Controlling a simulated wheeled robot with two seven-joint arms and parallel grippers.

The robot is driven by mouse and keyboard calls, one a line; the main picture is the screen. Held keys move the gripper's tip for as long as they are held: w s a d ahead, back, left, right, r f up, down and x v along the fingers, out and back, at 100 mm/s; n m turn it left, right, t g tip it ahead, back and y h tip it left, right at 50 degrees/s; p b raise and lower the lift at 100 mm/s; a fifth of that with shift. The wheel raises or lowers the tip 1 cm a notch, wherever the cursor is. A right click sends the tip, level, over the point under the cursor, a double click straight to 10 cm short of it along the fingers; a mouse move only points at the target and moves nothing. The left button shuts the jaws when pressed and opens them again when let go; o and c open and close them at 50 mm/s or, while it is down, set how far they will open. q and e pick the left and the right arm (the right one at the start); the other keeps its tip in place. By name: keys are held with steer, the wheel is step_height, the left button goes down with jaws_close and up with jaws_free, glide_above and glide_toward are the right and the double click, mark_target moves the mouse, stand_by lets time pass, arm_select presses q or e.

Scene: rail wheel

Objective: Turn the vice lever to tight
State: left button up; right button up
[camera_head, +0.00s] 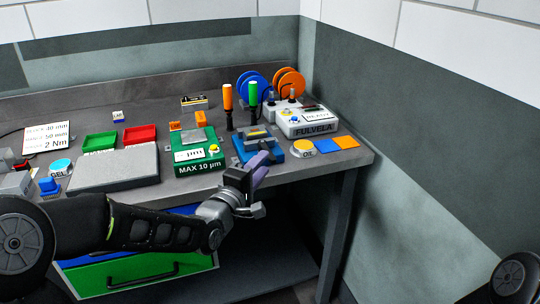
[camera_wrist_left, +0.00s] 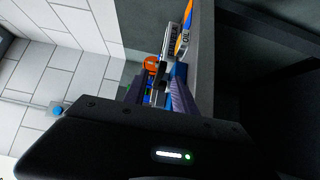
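The blue vice (camera_head: 241,147) with a grey and yellowish top stands at the front edge of the bench, right of the green gauge block. My left gripper (camera_head: 262,164) is just in front of it, its purple fingers pointing up towards the vice. In the left wrist view the two purple fingers (camera_wrist_left: 160,95) stand apart, with a dark, pale-ended part (camera_wrist_left: 161,72) and blue vice parts (camera_wrist_left: 180,70) seen between and beyond them. I cannot tell whether the fingers touch the lever. The lever is not clearly seen and is partly hidden by the gripper. My right gripper is out of view.
The grey bench (camera_head: 190,187) also holds a green "MAX 10 µm" block (camera_head: 199,167), an orange-handled screwdriver (camera_head: 227,97), a green-handled one (camera_head: 253,93), a white FULVELA box (camera_head: 306,121) and a yellow OIL button (camera_head: 302,146). A wall stands close on the right.

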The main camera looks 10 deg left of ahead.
mark_target(268, 159)
arm_select(q)
steer(key=x, duration=0.5)
steer(key=shift+w+p, duration=0.15)
steer(key=shift+p, duration=0.2)
jaws_close()
stand_by(1.1)
